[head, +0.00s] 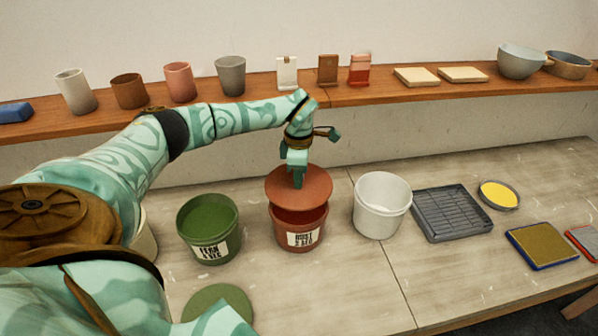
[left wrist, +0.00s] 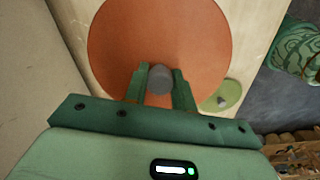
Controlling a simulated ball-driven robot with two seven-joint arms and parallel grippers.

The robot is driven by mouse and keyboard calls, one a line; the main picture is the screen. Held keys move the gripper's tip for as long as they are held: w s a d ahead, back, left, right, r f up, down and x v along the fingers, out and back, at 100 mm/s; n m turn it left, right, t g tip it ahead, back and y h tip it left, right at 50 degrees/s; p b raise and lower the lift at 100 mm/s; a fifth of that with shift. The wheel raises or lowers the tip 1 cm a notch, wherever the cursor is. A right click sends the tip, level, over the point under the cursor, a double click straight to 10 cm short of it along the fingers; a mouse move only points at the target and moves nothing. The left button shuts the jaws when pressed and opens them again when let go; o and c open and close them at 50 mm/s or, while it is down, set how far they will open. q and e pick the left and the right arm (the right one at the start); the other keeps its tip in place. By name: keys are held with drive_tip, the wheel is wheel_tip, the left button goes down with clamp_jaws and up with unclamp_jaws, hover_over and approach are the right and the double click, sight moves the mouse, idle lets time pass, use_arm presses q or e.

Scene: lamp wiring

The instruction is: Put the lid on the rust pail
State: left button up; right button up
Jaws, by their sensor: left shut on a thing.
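The rust pail (head: 287,238), with a white label on its front, stands upright on the table. Its round rust-red lid (head: 318,190) is held above the pail, a little toward its back, and the front of the pail's opening shows below the lid's edge. My left gripper (head: 298,182) is shut on the grey knob at the lid's middle. In the left wrist view the gripper (left wrist: 160,85) has the knob between its fingers and the lid (left wrist: 150,35) fills the upper middle. The pail is hidden there. My right gripper is not seen.
A green pail (head: 190,240) stands close left of the rust pail, with a green lid (head: 215,298) lying in front. A white pail (head: 375,222) and a grey paint tray (head: 452,213) stand to the right. A wooden shelf (head: 250,112) with cups runs behind.

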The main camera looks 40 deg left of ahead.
use_arm(q)
drive_tip(key=shift+r, duration=0.1)
drive_tip(key=shift+f+b, duration=1.2)
drive_tip(key=shift+f, duration=1.6)
drive_tip(key=shift+f+b, duration=0.4)
drive_tip(key=shift+f, duration=0.35)
drive_tip(key=o, duration=1.1)
wheel_tip(320, 180, up, 16)
drive_tip(key=shift+r+p, duration=0.2)
drive_tip(key=shift+p, duration=0.25)
